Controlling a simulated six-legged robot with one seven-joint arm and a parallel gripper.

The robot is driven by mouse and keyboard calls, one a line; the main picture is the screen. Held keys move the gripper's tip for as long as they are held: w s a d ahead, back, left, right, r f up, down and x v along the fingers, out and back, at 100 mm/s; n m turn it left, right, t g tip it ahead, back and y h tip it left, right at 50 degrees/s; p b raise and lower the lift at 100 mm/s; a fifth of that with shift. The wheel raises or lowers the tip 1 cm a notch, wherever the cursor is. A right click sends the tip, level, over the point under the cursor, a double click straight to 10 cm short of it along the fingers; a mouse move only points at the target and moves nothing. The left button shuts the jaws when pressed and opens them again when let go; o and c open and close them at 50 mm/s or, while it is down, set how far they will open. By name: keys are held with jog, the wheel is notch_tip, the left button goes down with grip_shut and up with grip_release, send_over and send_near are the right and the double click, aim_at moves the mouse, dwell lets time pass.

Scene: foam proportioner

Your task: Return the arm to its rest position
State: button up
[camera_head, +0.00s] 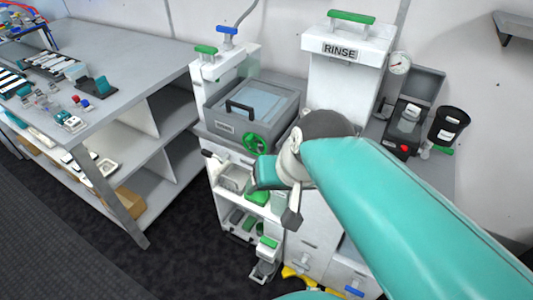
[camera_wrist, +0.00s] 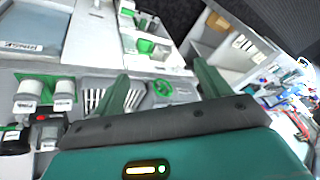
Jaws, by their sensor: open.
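My teal arm (camera_head: 400,205) reaches in from the lower right of the head view, in front of the foam proportioner station. Its wrist end hangs before the station's front, and the fingertips are hard to make out there. In the wrist view my gripper (camera_wrist: 162,82) shows two green fingers standing apart with nothing held between them. The station's green handwheel (camera_wrist: 162,89) appears between the fingers, beyond them. The same handwheel (camera_head: 255,143) shows on the front of a grey lidded unit (camera_head: 262,104) in the head view.
A white RINSE tower (camera_head: 345,75) stands behind my arm, with a black cup (camera_head: 449,124) at its right. Shelves with green-trimmed parts lie below the grey unit. A grey workbench (camera_head: 140,62) with small parts is at left. Dark floor (camera_head: 180,250) is clear between them.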

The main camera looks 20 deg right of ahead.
jog(key=shift+s+d+r+n+t+h, duration=0.15)
jog(key=shift+s+d+r+n+h, duration=0.1)
jog(key=shift+s+n+h, duration=0.25)
jog(key=shift+s+d+r+n+t+h, duration=0.2)
jog(key=shift+d+n+h, duration=0.1)
jog(key=shift+n, duration=0.4)
jog(key=c, duration=0.9)
